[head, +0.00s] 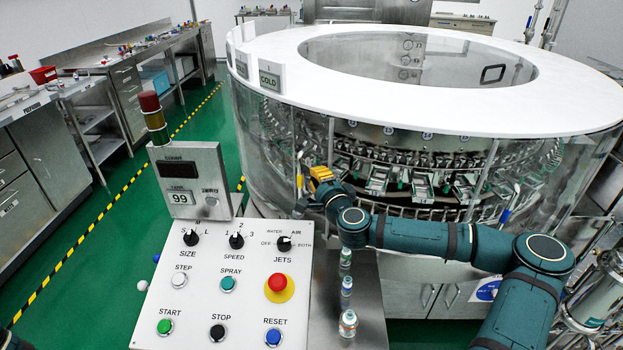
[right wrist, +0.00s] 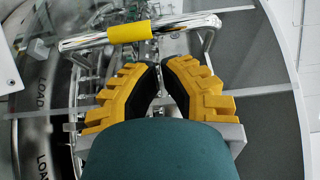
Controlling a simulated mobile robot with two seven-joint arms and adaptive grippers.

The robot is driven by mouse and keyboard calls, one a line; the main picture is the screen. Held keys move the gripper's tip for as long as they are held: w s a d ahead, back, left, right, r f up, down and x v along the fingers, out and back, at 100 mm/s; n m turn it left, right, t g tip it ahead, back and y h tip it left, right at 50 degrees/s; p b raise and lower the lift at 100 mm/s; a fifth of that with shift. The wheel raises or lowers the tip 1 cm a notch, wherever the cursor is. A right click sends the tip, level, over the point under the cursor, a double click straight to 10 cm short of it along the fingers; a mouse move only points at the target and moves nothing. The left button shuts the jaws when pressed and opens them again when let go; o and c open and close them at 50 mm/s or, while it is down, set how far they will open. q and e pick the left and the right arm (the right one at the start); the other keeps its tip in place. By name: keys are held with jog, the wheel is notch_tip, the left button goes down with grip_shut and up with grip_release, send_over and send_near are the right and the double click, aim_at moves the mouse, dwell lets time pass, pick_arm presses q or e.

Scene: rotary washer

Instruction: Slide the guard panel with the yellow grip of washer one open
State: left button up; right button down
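The washer (head: 430,95) has a white ring top and a clear curved wall. A guard handle with a yellow grip (head: 299,181) shows at its front left. In the right wrist view, the yellow grip (right wrist: 130,32) sits on a shiny bar ahead and left of my fingertips, apart from them. My right gripper (head: 318,174) is just right of the grip in the head view. Its yellow fingers (right wrist: 158,68) converge to a narrow gap at the tips, with nothing held between them. Whether the panel is displaced cannot be told. My left gripper is out of view.
A control panel (head: 215,260) with knobs and buttons stands in front, below a display box (head: 190,180) and a signal light (head: 152,115). Small bottles (head: 347,322) stand on the metal shelf beside it. Another handle (head: 508,205) is farther right. Green floor is free at left.

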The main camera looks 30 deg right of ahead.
jog(key=shift+w+a, duration=0.5)
jog(key=shift+w, duration=0.15)
jog(key=w+a, duration=0.1)
jog(key=w, duration=0.2)
jog(key=w+a, duration=0.2)
jog(key=w, duration=0.1)
jog(key=w+a+b, duration=0.1)
jog(key=w, duration=0.1)
jog(key=shift+w+a, duration=0.3)
jog(key=shift+w, duration=0.1)
jog(key=shift+d, duration=0.1)
